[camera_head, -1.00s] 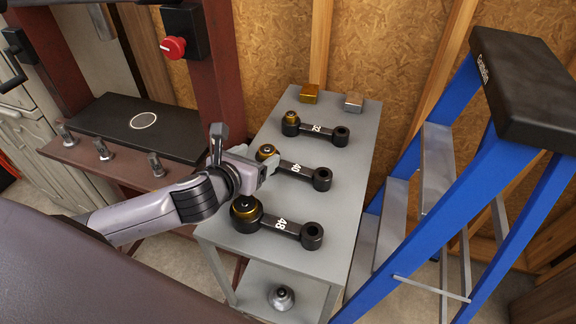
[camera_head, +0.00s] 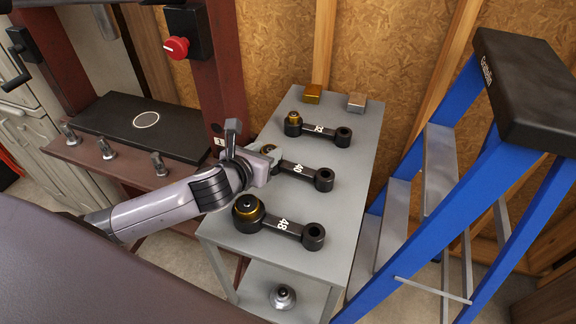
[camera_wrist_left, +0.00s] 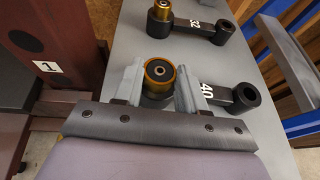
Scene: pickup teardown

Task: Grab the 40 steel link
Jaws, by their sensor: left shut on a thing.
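The 40 steel link (camera_head: 299,168) is a dark bar with a white "40". It lies on the grey cart top between the 32 and 48 links. Its left end carries a gold-rimmed bushing and its right end has an open eye. My left gripper (camera_head: 270,155) is at the bushing end. In the left wrist view, the two fingers of the left gripper (camera_wrist_left: 160,85) stand on either side of the gold-rimmed end of the 40 link (camera_wrist_left: 226,94), shut on it. The link appears to rest on the cart top. My right gripper is not in view.
The 32 link (camera_head: 318,130) lies behind and the 48 link (camera_head: 283,224) in front, both close by. Gold (camera_head: 313,94) and silver (camera_head: 357,102) blocks sit at the cart's back. A press with a red button (camera_head: 176,47) stands left, a blue ladder (camera_head: 440,190) right.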

